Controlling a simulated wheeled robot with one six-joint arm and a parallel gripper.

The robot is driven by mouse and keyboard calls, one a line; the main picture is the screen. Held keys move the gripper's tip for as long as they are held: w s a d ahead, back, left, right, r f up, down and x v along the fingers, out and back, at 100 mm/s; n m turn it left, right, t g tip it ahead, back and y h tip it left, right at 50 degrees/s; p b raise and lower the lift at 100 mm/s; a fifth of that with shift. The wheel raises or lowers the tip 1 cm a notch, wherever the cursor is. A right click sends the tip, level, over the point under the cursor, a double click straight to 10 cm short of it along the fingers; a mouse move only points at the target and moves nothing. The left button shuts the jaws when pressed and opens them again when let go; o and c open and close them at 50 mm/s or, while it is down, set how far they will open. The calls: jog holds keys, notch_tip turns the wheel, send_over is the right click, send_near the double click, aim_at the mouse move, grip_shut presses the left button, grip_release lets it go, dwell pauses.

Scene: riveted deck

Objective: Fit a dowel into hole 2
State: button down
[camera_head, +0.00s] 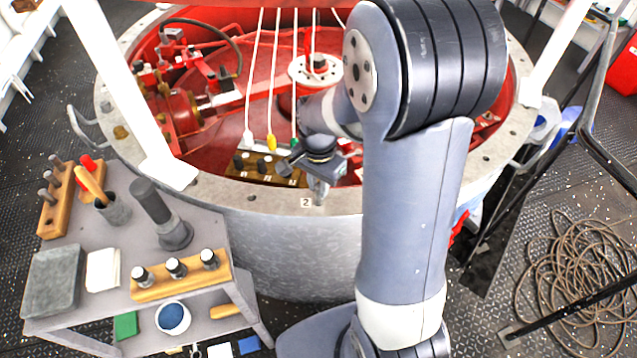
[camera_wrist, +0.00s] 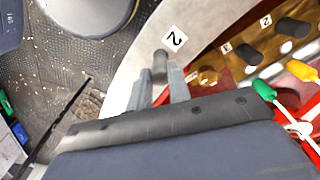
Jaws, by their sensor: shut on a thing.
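My gripper (camera_wrist: 161,82) is shut on a short grey dowel (camera_wrist: 160,62), which sits between the fingertips in the wrist view. The gripper is at the near rim of the round tank (camera_head: 262,195), beside the white label 2 (camera_head: 306,202). The same label (camera_wrist: 174,38) lies just past the dowel in the wrist view. Hole 2 is not visible; the dowel and fingers cover the rim beside the label. I cannot tell whether the dowel's end is in the hole or above it. In the head view the dowel is hard to tell from the fingers (camera_head: 318,190).
A wooden rack (camera_head: 52,215) with several grey pegs stands on the grey cart at left. Another wooden block (camera_head: 180,278) holds three black-and-white pieces. Inside the tank, a brass block (camera_head: 262,176) with dark plugs and cables lies near the gripper. Coiled rope (camera_head: 580,275) lies at right.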

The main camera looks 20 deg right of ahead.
jog(key=shift+f+b, duration=0.5)
jog(key=shift+f, duration=0.2)
jog(key=c, duration=1.2)
grip_release()
jog(key=shift+c, duration=0.2)
notch_tip(320, 180, up, 11)
jog(key=shift+f, duration=0.15)
notch_tip(320, 180, down, 11)
jog(key=shift+r, duration=0.2)
jog(key=shift+r+p, duration=0.35)
jog(key=shift+r, duration=0.05)
